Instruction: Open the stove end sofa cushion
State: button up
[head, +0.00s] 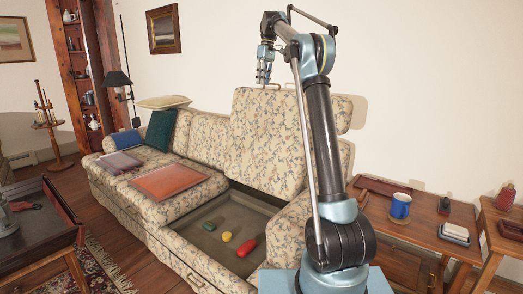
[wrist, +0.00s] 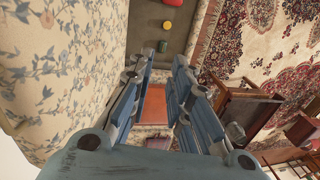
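The floral sofa cushion (head: 265,140) at the right end of the sofa stands raised, nearly upright, against the backrest. Below it the seat compartment (head: 205,217) is uncovered, with a yellow item (head: 227,237), a red item (head: 246,247) and a small grey item inside. My gripper (head: 264,80) points down at the raised cushion's top edge, close to a small handle there; whether they touch is unclear. In the wrist view my gripper (wrist: 163,68) has its fingers apart with nothing between them, and the cushion (wrist: 60,70) fills the left side beside them.
A red-orange flat item (head: 170,180) lies on the middle seat. A side table (head: 425,222) with a blue mug (head: 400,206) stands to the right of my arm. A dark low table (head: 35,225) is at left. A patterned rug (wrist: 245,40) covers the floor.

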jog(key=s+d+f+m+t, duration=0.1)
jog(key=s+d+f+m, duration=0.2)
jog(key=s, duration=0.7)
jog(key=s+d+f+m, duration=0.1)
jog(key=s+d+f, duration=0.3)
jog(key=s, duration=0.6)
jog(key=s+d+f+m+t, duration=0.1)
jog(key=s+d+f, duration=0.1)
jog(key=s+d, duration=0.6)
jog(key=s+d+f+m, duration=0.1)
jog(key=s+f+m, duration=0.1)
jog(key=s+f, duration=1.2)
jog(key=s+d+f+m+t+h, duration=0.1)
jog(key=s+d+f+m, duration=0.1)
jog(key=s+f, duration=1.1)
jog(key=shift+s+f+m+t, duration=0.3)
jog(key=shift+s+f+m, duration=0.1)
jog(key=shift+f, duration=0.3)
jog(key=shift+w+d, duration=0.1)
jog(key=shift+w+f, duration=0.2)
jog(key=shift+w, duration=0.15)
